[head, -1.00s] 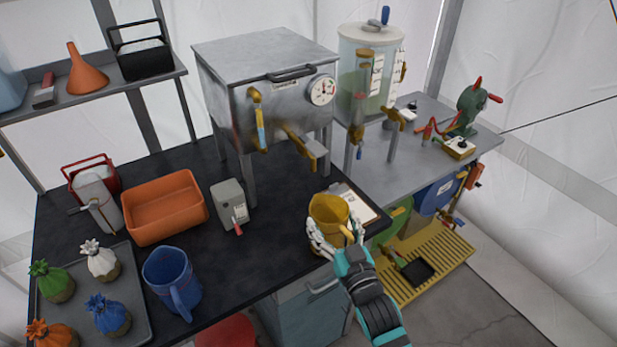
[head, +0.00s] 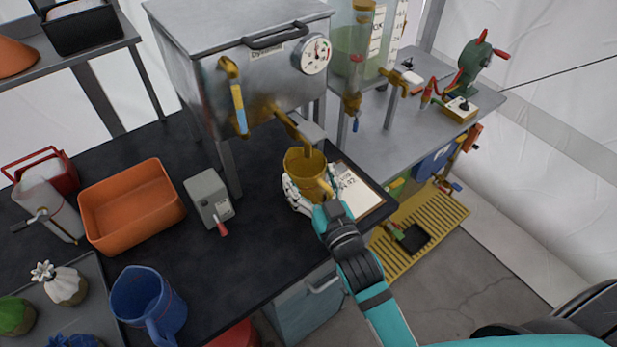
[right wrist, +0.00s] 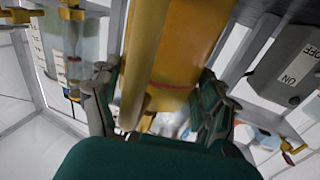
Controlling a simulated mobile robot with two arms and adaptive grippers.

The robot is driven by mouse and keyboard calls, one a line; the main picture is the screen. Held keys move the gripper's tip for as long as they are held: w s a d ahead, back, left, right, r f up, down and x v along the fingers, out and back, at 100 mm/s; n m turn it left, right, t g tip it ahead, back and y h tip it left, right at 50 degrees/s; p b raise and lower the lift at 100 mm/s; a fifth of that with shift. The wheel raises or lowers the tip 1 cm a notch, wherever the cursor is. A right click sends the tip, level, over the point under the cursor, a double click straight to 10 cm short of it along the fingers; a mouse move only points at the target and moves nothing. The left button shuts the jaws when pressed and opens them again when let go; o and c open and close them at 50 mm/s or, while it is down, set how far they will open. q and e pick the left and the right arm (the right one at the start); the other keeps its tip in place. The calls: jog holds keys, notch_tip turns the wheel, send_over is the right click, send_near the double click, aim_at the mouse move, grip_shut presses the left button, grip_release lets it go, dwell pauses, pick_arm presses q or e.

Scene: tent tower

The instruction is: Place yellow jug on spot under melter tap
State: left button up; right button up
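The yellow jug (head: 305,165) is in my right gripper (head: 311,200), whose fingers are around its near side; it looks upright. In the right wrist view the jug (right wrist: 190,60) fills the space between the fingers (right wrist: 160,105). The jug is just below and in front of the yellow spout (head: 290,126) of the steel melter (head: 265,85). I cannot tell whether its base touches the black tabletop. No marked spot is visible. My left gripper is not in view.
A clipboard (head: 358,194) lies right of the jug, close to it. A grey switch box with a red lever (head: 210,198) stands to the left. An orange tray (head: 130,205) and a blue jug (head: 148,300) are further left. The black tabletop (head: 262,225) in front is bare.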

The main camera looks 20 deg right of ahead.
jog(key=shift+s+f, duration=0.15)
jog(key=shift+s, duration=0.25)
jog(key=shift+c, duration=0.7)
jog(key=shift+s+d, duration=0.1)
jog(key=shift+s, duration=0.25)
jog(key=o, duration=1)
jog(key=shift+s, duration=0.1)
jog(key=o, duration=0.5)
jog(key=shift+w, duration=0.35)
jog(key=shift+c, duration=0.2)
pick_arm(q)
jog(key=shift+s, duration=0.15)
pick_arm(e)
jog(key=shift+s, duration=0.15)
